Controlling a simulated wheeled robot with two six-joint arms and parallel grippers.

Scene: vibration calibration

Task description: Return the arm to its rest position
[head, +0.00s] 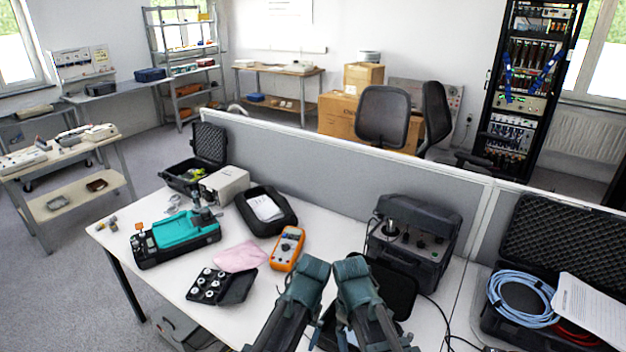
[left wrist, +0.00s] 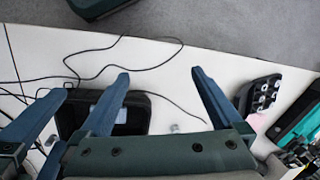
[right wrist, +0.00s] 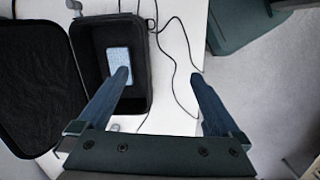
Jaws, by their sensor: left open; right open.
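My left gripper (left wrist: 160,72) is open and empty, its two blue fingers spread above the white table (left wrist: 30,60). My right gripper (right wrist: 158,75) is open and empty; its left finger overlaps an open black case (right wrist: 138,100) with a light-blue patterned item (right wrist: 118,62) inside. In the head view both arms rise side by side from the bottom, close together at the table's near side. Their fingertips cannot be made out there.
An orange multimeter (head: 287,248), pink cloth (head: 240,256), black case of round pieces (head: 222,286) and teal device (head: 176,238) lie left of my arms. A dark instrument box (head: 412,240) stands right. A grey partition (head: 330,165) closes the table's back. Loose cables (right wrist: 178,60) lie nearby.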

